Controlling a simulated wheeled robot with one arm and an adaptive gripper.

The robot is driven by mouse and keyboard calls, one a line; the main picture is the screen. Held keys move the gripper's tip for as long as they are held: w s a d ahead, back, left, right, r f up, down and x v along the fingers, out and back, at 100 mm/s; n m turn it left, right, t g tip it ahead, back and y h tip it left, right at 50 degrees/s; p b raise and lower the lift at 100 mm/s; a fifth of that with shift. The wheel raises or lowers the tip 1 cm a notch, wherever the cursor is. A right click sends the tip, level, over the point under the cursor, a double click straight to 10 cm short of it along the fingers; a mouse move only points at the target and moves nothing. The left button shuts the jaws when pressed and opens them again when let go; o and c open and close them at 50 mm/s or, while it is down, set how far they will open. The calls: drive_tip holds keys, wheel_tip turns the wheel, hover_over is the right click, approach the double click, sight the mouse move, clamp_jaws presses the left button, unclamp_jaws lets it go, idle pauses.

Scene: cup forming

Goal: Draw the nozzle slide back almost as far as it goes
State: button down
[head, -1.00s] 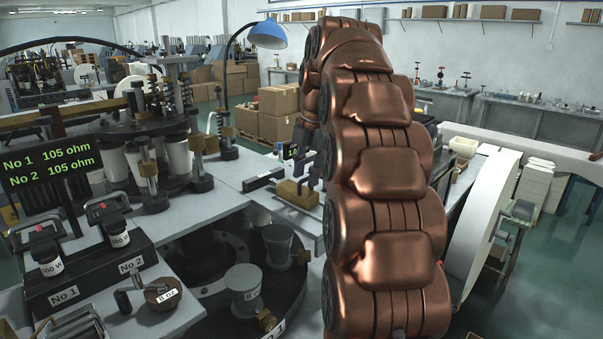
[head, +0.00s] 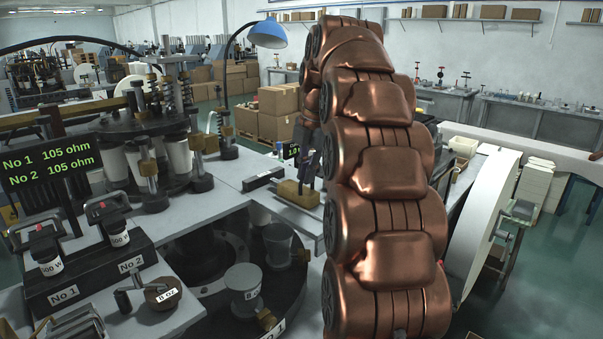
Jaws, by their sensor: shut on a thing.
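The nozzle slide looks to be the brass block (head: 292,193) on a pale flat plate, in the middle of the head view, just left of my copper arm. My gripper (head: 306,180) is dark and reaches down onto the top of this block from above. Its fingers are shut on an upright part of the slide, which they mostly cover. My arm hides the right end of the slide and part of the gripper. The nozzle itself cannot be made out.
A dark bar (head: 263,178) lies on the bench just left of the slide. The round turntable (head: 285,292) with grey cups stands in front. A large white disc (head: 482,225) stands right of my arm. A blue lamp (head: 268,33) hangs behind.

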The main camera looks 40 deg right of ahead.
sight(313, 196)
drive_tip(key=shift+s+d+f+b, duration=0.1)
drive_tip(key=shift+s+d+b, duration=0.05)
drive_tip(key=shift+s+b, duration=0.9)
drive_tip(key=shift+s+d, duration=0.1)
drive_tip(key=shift+s, duration=0.4)
drive_tip(key=c, duration=1.2)
unclamp_jaws()
drive_tip(key=shift+c, duration=0.2)
drive_tip(key=shift+w, duration=0.1)
